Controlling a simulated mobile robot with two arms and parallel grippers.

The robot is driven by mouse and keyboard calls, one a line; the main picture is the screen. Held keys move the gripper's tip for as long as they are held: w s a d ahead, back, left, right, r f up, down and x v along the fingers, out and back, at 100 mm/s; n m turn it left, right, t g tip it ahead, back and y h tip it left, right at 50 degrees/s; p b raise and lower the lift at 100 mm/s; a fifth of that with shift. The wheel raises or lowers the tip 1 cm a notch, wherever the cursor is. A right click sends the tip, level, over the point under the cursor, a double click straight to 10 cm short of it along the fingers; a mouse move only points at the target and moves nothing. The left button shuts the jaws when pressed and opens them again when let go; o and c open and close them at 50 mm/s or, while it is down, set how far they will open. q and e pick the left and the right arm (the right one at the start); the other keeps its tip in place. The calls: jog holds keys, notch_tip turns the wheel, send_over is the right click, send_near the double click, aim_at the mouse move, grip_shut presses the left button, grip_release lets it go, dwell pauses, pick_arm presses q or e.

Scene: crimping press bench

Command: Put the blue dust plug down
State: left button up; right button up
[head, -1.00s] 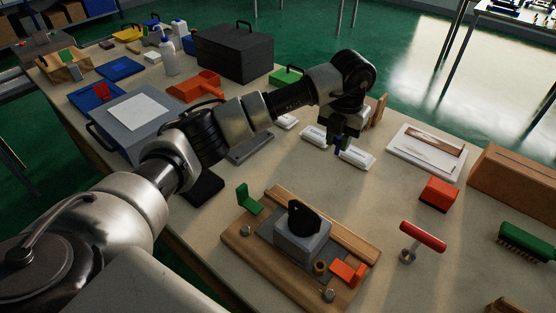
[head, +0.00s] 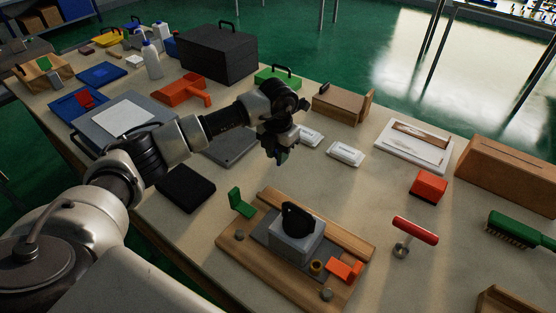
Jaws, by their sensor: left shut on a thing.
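My left gripper (head: 281,157) hangs over the middle of the bench, pointing down, and is shut. The blue dust plug is between its fingertips, mostly hidden; only a small dark bluish bit shows there. The gripper appears to be above the bare bench top, left of two small white labelled trays (head: 345,152) (head: 309,137). The wooden fixture (head: 345,285) with a grey block (head: 296,241) and a black round part (head: 297,219) stands nearer to me. My right gripper is not in view.
A black pad (head: 186,188) and a dark grey plate (head: 232,147) lie left of the gripper. A red-handled tool (head: 414,231), red block (head: 428,186) and white tray (head: 414,157) are on the right. Bare bench lies between gripper and fixture.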

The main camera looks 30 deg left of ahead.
pick_arm(q)
jog(key=shift+f, duration=1.65)
jog(key=shift+f, duration=0.2)
jog(key=o, duration=0.9)
jog(key=shift+r, duration=0.1)
notch_tip(320, 180, up, 12)
jog(key=shift+r, duration=0.15)
